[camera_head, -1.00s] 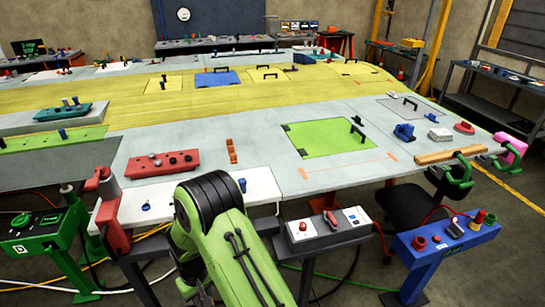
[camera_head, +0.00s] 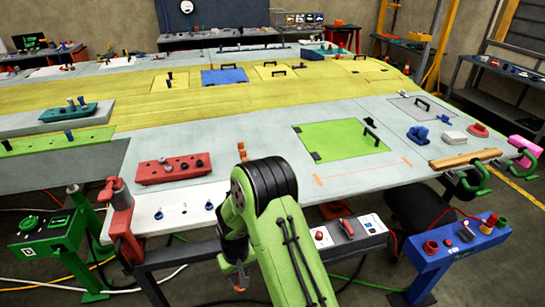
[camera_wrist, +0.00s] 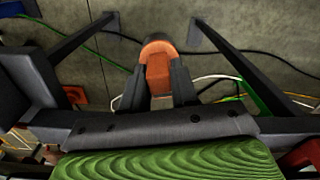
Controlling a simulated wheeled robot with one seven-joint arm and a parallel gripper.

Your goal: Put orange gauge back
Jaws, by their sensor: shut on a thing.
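My gripper (camera_wrist: 158,88) is shut on the orange gauge (camera_wrist: 158,62), whose rounded orange end shows between the two dark fingers in the wrist view. In the head view my gripper (camera_head: 238,280) hangs low in front of the table's near edge, with small bits of orange at it; most of the gauge is hidden there. Concrete floor and cables show beyond the gauge in the wrist view. On the table, a small orange piece (camera_head: 242,152) shows just above my arm, which hides its lower part.
A white plate (camera_head: 178,205) with blue pegs lies at the table's front edge, beside a red clamp (camera_head: 122,215). A red block (camera_head: 173,168) lies behind it. A grey control box (camera_head: 348,234) and a blue stand (camera_head: 455,245) are right of my arm. Cables cross the floor.

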